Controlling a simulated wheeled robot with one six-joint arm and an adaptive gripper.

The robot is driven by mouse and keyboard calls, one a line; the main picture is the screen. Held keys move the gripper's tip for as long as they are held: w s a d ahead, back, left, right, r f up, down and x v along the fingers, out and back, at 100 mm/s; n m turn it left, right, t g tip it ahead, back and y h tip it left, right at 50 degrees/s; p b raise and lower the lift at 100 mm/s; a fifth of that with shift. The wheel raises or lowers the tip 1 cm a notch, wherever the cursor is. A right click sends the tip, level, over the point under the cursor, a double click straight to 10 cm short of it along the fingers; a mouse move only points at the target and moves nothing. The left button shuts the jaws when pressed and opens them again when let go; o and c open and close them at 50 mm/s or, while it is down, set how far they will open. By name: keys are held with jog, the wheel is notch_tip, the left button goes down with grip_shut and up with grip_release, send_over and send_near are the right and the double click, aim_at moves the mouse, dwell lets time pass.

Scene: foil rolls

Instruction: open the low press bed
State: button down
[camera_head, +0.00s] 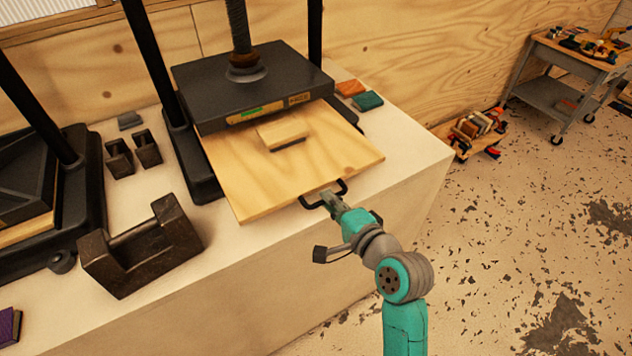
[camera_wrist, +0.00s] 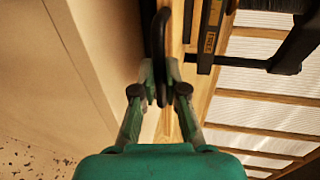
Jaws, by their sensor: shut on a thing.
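The low press bed is a pale plywood board (camera_head: 255,185) that sticks out well forward from under the black press plate (camera_head: 250,85). A black bar handle (camera_head: 312,204) is on its front edge. My gripper (camera_head: 328,197) is shut on this handle. In the wrist view the fingers (camera_wrist: 161,82) close around the black handle (camera_wrist: 160,35), which runs upright in the picture. A small wooden block (camera_head: 283,131) with a dark underside lies on the bed. The back part of the bed is hidden under the plate.
A dark heavy U-shaped block (camera_head: 140,247) stands on the pale bench (camera_head: 215,290) left of the bed. A second press (camera_head: 60,215) is at the far left. Orange and teal pieces (camera_head: 368,101) lie behind the bed. The floor right of the bench is mostly clear, with a grey cart (camera_head: 560,92) beyond.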

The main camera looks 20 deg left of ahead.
jog(key=shift+f+v, duration=0.2)
jog(key=shift+v, duration=0.75)
jog(key=shift+f+v, duration=0.2)
jog(key=shift+v, duration=0.75)
jog(key=shift+f+v, duration=0.2)
jog(key=shift+v, duration=0.75)
jog(key=shift+s, duration=0.1)
jog(key=c, duration=1.2)
grip_release()
jog(key=shift+d, duration=0.1)
jog(key=v, duration=1.2)
